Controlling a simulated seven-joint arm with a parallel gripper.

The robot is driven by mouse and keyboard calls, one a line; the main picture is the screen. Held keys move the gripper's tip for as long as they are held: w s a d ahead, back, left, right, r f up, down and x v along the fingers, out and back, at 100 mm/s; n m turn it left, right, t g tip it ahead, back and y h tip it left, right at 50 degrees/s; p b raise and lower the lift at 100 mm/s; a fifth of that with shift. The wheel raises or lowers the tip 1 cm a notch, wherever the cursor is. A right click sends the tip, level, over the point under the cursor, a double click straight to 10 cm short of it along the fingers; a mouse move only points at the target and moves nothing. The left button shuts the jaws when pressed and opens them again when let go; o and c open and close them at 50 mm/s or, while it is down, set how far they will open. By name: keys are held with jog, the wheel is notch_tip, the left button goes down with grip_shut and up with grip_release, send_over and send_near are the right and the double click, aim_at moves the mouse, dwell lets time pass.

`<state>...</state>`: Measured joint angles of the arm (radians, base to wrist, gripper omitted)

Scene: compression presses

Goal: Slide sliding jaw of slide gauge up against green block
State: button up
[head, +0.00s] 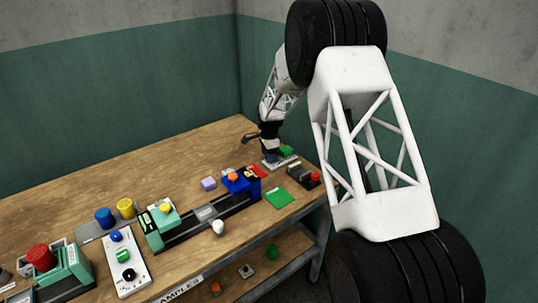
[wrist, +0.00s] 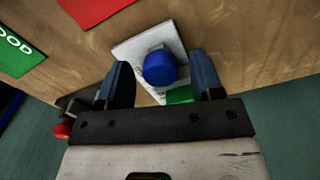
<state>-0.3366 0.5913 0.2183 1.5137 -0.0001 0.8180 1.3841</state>
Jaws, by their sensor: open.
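The slide gauge is a pale plate (head: 286,162) near the far right end of the bench, and it also shows in the wrist view (wrist: 128,50). A round blue knob (wrist: 160,68), seemingly on its sliding jaw, stands over the plate. The green block (head: 287,150) is at the gauge; in the wrist view it is partly hidden (wrist: 181,95) behind my gripper. My gripper (head: 270,157) is over the gauge. In the wrist view its fingers (wrist: 160,83) are open, one on each side of the knob, with gaps visible. I cannot tell the fingertip height or any gap between jaw and block.
A dark box with a red button (head: 315,176) stands close to the right. A red mat (head: 257,171) and a green mat (head: 279,198) lie nearby. A long press with a blue head (head: 241,184) is to the left. The back of the bench is mostly clear.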

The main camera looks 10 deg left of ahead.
jog(key=c, duration=0.8)
jog(key=shift+w+d, duration=1)
jog(key=o, duration=0.8)
jog(key=shift+r, duration=0.1)
notch_tip(320, 180, up, 8)
jog(key=shift+f, duration=0.2)
